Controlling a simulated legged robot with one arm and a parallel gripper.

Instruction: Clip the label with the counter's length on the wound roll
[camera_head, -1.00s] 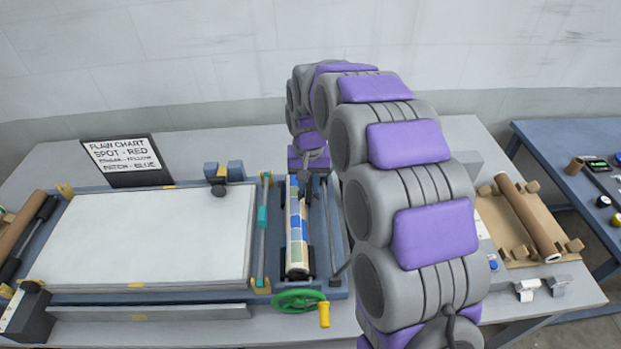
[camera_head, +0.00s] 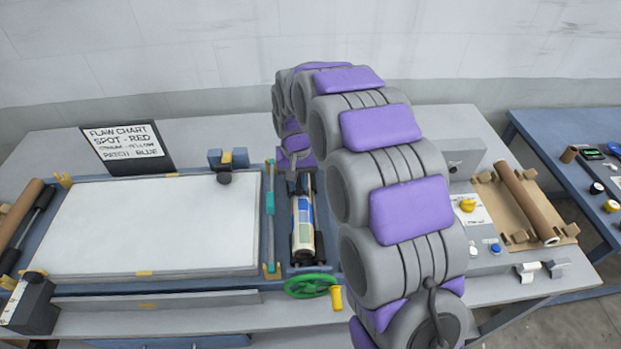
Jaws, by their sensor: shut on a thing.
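A roll (camera_head: 303,228) with blue, green and cream patches lies lengthwise in the machine, left of my arm. My gripper (camera_head: 297,184) is at the far end of this roll, small and dark in the picture. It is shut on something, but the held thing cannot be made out. Whether the gripper touches the roll cannot be told. Two small white clip-like pieces, one left (camera_head: 525,271) and one right (camera_head: 554,268), lie at the right front of the table. No counter reading is legible.
A white flat bed (camera_head: 150,228) fills the left. A green handwheel (camera_head: 311,286) stands in front of the roll. A brown roll (camera_head: 527,203) lies on a tan board at right. A panel with a yellow knob (camera_head: 467,206) is beside my arm. A blue table (camera_head: 560,133) is far right.

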